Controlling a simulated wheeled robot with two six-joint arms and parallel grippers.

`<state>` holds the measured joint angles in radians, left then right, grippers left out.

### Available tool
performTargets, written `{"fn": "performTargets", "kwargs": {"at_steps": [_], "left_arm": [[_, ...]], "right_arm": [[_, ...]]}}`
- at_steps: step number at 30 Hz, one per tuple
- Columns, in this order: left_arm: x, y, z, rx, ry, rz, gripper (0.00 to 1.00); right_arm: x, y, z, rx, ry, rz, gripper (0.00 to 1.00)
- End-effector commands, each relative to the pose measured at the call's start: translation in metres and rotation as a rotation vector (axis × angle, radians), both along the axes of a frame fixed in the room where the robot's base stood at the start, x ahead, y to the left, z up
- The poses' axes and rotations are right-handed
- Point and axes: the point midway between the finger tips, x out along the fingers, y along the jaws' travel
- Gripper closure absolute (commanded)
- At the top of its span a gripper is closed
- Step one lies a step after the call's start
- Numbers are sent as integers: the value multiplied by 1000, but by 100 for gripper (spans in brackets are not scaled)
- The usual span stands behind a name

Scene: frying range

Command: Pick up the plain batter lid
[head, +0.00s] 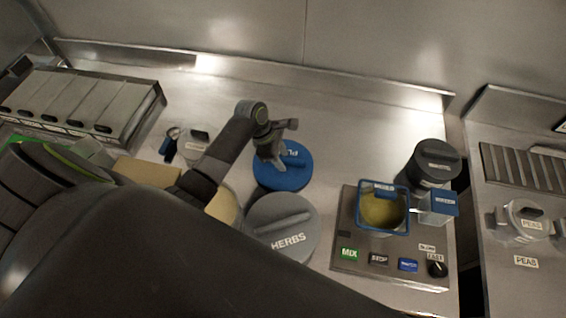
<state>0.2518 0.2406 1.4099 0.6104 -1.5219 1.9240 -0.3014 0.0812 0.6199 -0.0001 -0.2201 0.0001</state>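The plain batter lid (291,177) is a round blue lid in the middle of the head view, with white lettering that reads upside down. It lies flat, as far as I can see. My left gripper (276,147) reaches in from the left and is over the lid's far left part, where its handle is mostly hidden. The gripper's dark parts overlap the lid in the picture. I cannot tell whether the fingers touch the handle or are closed on it. My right gripper is not in view.
A grey HERBS lid (283,230) is close in front of the blue lid. A mixer panel (345,224) with a blue-rimmed vessel (384,209) and a dark lidded pot (433,164) are to the right. Grey bins (83,103) are at left. The counter behind is clear.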

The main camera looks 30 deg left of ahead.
Motion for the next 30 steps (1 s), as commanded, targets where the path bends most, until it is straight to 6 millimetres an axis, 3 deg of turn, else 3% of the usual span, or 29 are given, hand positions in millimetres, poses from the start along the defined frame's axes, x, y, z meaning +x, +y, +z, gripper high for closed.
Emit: {"fn": "performTargets", "kwargs": {"at_steps": [10,20,30], "left_arm": [[0,0,-1,0,0,0,60],[0,0,-1,0,1,0,100],[0,0,1,0,-1,0,100]], "right_arm": [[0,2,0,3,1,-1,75],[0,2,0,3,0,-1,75],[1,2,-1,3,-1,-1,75]]}}
